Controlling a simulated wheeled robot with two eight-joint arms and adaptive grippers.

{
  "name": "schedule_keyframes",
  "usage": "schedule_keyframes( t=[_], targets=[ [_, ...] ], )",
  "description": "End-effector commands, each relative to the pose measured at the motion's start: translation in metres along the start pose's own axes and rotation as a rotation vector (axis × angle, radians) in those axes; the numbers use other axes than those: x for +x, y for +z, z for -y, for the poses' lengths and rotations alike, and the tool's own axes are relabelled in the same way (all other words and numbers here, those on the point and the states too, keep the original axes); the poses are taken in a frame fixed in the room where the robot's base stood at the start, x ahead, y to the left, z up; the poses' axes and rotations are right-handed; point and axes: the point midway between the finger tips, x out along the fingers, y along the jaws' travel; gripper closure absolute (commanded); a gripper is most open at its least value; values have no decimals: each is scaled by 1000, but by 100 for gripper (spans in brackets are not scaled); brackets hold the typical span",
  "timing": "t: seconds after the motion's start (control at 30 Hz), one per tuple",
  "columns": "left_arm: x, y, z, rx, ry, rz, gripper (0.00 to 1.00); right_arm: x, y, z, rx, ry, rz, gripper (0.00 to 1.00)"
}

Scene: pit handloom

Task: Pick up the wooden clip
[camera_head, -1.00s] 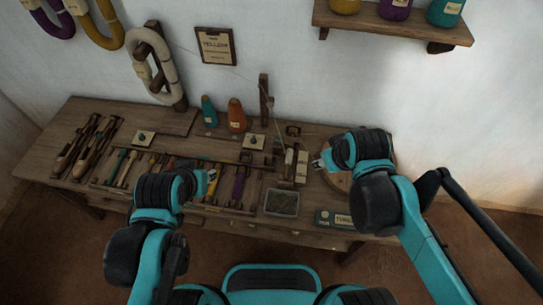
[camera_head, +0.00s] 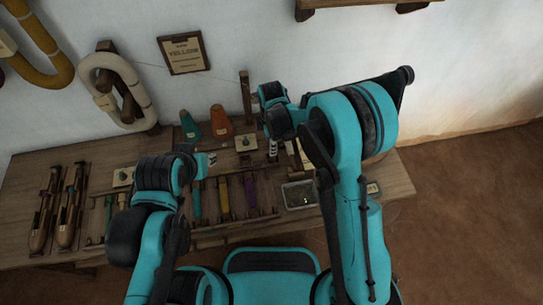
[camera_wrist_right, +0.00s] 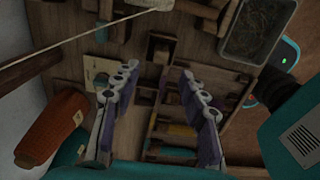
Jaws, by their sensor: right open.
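I cannot single out the wooden clip for certain. In the right wrist view, a small dark wooden piece (camera_wrist_right: 160,47) lies on the bench just beyond my fingertips; I cannot tell if it is the clip. My right gripper (camera_wrist_right: 158,74) is open and empty, its two pale, holed fingers spread above the bench. In the head view my right gripper (camera_head: 272,150) points down near the orange cone, largely hidden by my arm. My left gripper (camera_head: 209,160) hangs over the rack of tools; its fingers are too small to read.
An orange cone (camera_head: 221,122) and a teal cone (camera_head: 190,127) stand at the back of the bench, left of my right gripper. A metal tray (camera_head: 299,194) sits near the front edge. A thin upright post (camera_head: 245,95) with a thread rises close by.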

Motion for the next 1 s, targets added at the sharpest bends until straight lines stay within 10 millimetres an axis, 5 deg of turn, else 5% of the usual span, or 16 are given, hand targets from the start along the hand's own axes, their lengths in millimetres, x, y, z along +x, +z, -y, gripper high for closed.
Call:
schedule_keyframes(
  t=[0.5, 0.77, 0.93, 1.0],
  targets=[
    [29, 21, 0, 0, 0, 0, 70, 67, 4, 0, 3, 1, 0, 57],
    [29, 21, 0, 0, 0, 0, 70, 72, 4, 0, 3, 2, 0, 57],
    [29, 21, 0, 0, 0, 0, 70, 72, 4, 0, 3, 2, 0, 94],
    [29, 21, 0, 0, 0, 0, 70, 72, 4, 0, 3, 2, 0, 98]
  ],
)
